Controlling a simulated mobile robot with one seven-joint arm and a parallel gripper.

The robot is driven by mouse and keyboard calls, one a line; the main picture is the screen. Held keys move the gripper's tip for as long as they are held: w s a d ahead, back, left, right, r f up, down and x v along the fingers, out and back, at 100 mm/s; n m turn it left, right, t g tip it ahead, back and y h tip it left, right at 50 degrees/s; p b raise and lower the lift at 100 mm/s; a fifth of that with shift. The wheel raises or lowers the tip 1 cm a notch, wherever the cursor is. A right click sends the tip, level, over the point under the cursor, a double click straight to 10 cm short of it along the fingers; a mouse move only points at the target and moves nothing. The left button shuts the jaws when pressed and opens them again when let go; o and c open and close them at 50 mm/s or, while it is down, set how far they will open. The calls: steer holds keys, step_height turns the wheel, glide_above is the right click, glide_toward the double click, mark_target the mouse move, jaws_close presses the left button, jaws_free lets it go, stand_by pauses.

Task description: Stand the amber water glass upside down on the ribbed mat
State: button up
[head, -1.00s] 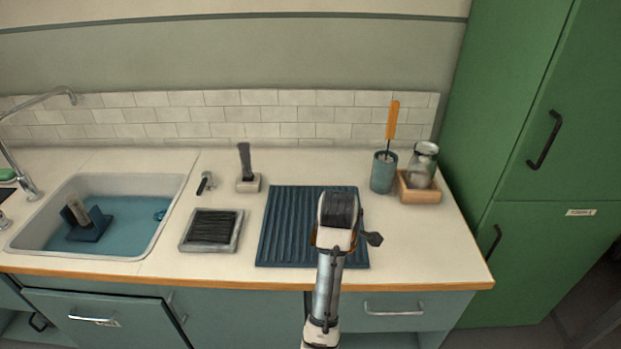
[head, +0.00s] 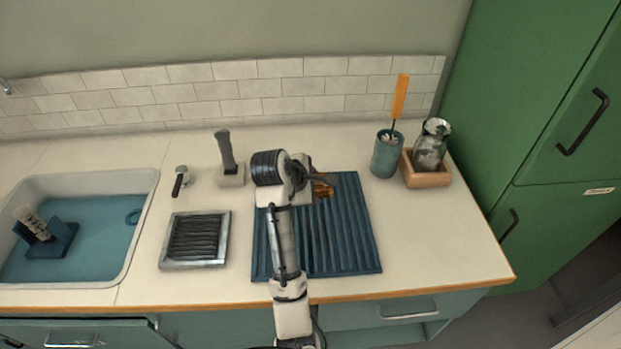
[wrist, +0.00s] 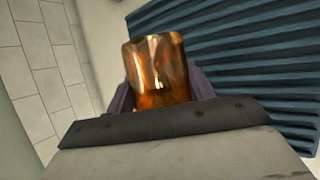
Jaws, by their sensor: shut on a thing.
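The amber water glass (wrist: 157,70) is between the two fingers of my gripper (wrist: 160,98) in the wrist view, and the gripper is shut on it. In the head view the glass (head: 323,187) shows as a small amber patch beside my wrist, over the upper part of the blue ribbed mat (head: 340,235). My arm hides much of the glass and the mat's left side there. The mat also shows behind the glass in the wrist view (wrist: 235,50). I cannot tell which end of the glass is the mouth, or whether it touches the mat.
A teal holder (head: 386,157) with an orange-handled tool and a wooden box (head: 427,177) with a glass jar stand right of the mat. A dark-ribbed tray (head: 194,240), an upright grey-handled tool (head: 227,160) and the sink (head: 90,190) are left.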

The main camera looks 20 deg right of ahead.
steer(key=shift+s+f, duration=0.15)
steer(key=shift+f, duration=3.55)
steer(key=o, duration=1.2)
steer(key=shift+c, duration=0.2)
steer(key=shift+o, duration=0.6)
steer(key=shift+f, duration=0.2)
steer(key=shift+s+f, duration=0.1)
steer(key=shift+f, duration=0.05)
steer(key=shift+a, duration=0.1)
